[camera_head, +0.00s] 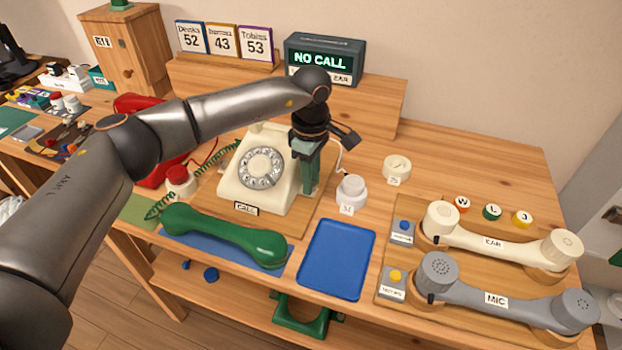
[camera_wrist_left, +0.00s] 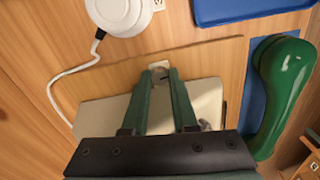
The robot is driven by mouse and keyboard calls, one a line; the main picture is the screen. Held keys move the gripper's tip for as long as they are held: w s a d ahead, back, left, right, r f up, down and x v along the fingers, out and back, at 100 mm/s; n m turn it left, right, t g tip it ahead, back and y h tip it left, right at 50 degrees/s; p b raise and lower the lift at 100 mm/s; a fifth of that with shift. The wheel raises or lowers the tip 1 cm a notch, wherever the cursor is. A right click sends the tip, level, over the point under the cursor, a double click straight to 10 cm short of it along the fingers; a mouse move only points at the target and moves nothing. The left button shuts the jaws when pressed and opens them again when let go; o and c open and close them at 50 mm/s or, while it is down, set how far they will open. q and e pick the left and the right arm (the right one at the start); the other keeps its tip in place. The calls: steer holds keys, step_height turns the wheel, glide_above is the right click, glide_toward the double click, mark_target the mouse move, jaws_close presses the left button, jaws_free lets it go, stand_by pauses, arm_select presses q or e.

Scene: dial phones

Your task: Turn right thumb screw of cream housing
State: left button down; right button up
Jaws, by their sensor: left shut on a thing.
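The cream housing (camera_head: 230,185) is a dial phone on a wooden board, with a silver dial and a CALL label. In the wrist view its cream body (camera_wrist_left: 95,113) lies partly under my gripper. My left gripper (camera_head: 309,190) points down at the housing's right side. In the wrist view its green fingers (camera_wrist_left: 160,76) meet around a small greyish thumb screw (camera_wrist_left: 160,71) at the housing's edge. The fingers are shut on it and cover its sides. The head view hides this screw behind the fingers. My right gripper is in neither view.
A green handset (camera_head: 225,236) lies in front of the housing, beside a blue tray (camera_head: 337,260). A white round part (camera_head: 351,190) with a cable stands close to the right of my gripper. Cream (camera_head: 500,243) and grey (camera_head: 510,298) handsets rest on the right board.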

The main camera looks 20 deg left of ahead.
arm_select(q)
steer(key=shift+m, duration=0.3)
stand_by(0.4)
steer(key=c, duration=0.7)
jaws_free()
step_height(320, 180, up, 13)
steer(key=shift+f+p, duration=0.2)
steer(key=shift+p, duration=0.2)
steer(key=shift+s+f, duration=0.1)
